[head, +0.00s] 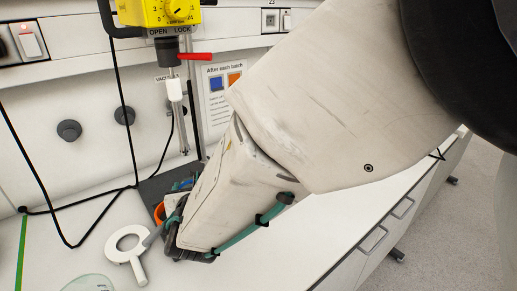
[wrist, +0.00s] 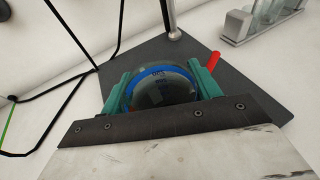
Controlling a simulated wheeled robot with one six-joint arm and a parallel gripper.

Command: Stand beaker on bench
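The beaker (wrist: 160,90) is a round, clear vessel with a blue band and dark markings, seen from above in the wrist view. The green fingers of my gripper (wrist: 161,84) lie against it on both sides, with no clear gap. The dark base plate (wrist: 243,78) shows beneath and around it; I cannot tell whether the beaker touches the plate. In the head view my arm hides most of the gripper and the beaker. The white bench (head: 260,250) runs below and to the right of my gripper.
A yellow mixer head (head: 158,12) with a red lever (head: 195,56) and a shaft hangs above the plate. A white ring with a handle (head: 128,243) lies left of my gripper. A metal rack (wrist: 238,27) holds glass jars. Black cables (wrist: 50,88) cross the left. Bench right of my arm looks clear.

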